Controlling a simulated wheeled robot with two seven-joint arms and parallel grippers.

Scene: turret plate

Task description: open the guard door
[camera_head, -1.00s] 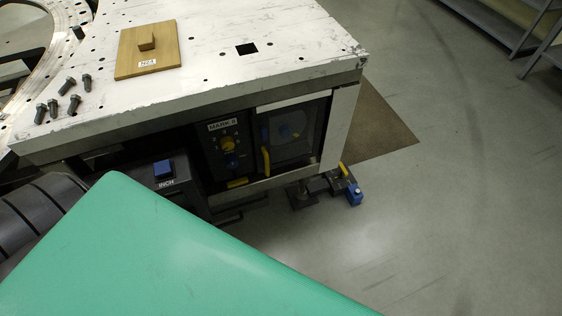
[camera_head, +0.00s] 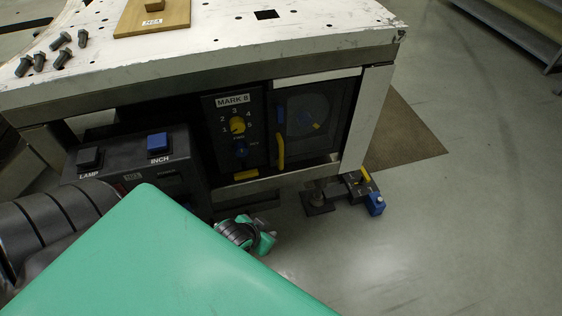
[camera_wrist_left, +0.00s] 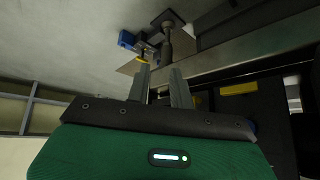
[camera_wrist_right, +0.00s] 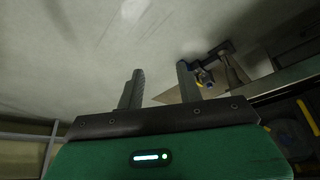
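The guard door (camera_head: 322,95) is a dark, see-through panel in the cabinet front under the white table, and it looks shut. Its upright yellow handle (camera_head: 280,150) is on its left side. In the right wrist view a yellow bar that looks like the handle (camera_wrist_right: 307,117) shows at the right edge. My left gripper (camera_head: 262,242) is low in front of the cabinet, below and left of the handle, partly hidden by my green arm link. Its fingers are apart and empty in the left wrist view (camera_wrist_left: 159,72). My right gripper (camera_wrist_right: 160,72) is open and empty, apart from the door.
Left of the door are a MARK 8 dial panel (camera_head: 238,125) and a dark box with LAMP and INCH buttons (camera_head: 130,150). A floor device with a blue end (camera_head: 376,204) stands below the door's right side. Bolts (camera_head: 62,58) lie on the tabletop.

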